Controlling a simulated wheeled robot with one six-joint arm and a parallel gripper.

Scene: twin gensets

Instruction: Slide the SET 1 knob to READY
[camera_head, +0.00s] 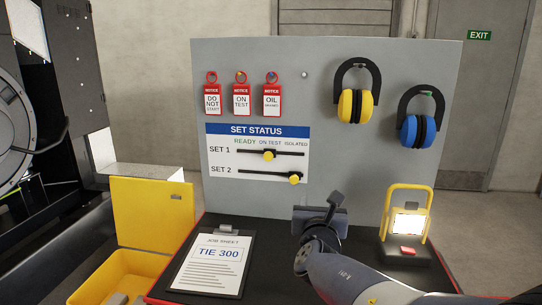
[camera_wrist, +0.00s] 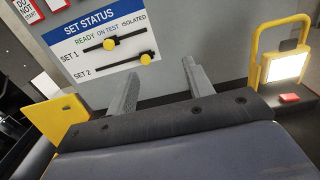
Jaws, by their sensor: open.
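The SET STATUS panel (camera_head: 216,143) is on the grey board, with columns READY, ON TEST and ISOLATED. The yellow SET 1 knob (camera_head: 269,155) sits on the upper slot, under ON TEST. It also shows in the wrist view (camera_wrist: 110,44). The yellow SET 2 knob (camera_head: 295,179) sits on the lower slot, under ISOLATED; it shows in the wrist view too (camera_wrist: 145,59). My gripper (camera_head: 322,207) is below and right of the panel, apart from both knobs. In the wrist view its two fingers (camera_wrist: 158,82) are spread and empty.
A lit work lamp (camera_head: 407,222) with a yellow frame stands at the right of the bench. A job sheet clipboard (camera_head: 207,267) lies at the left. Red tags (camera_head: 241,101) and ear defenders in yellow (camera_head: 357,106) and blue (camera_head: 418,131) hang on the board.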

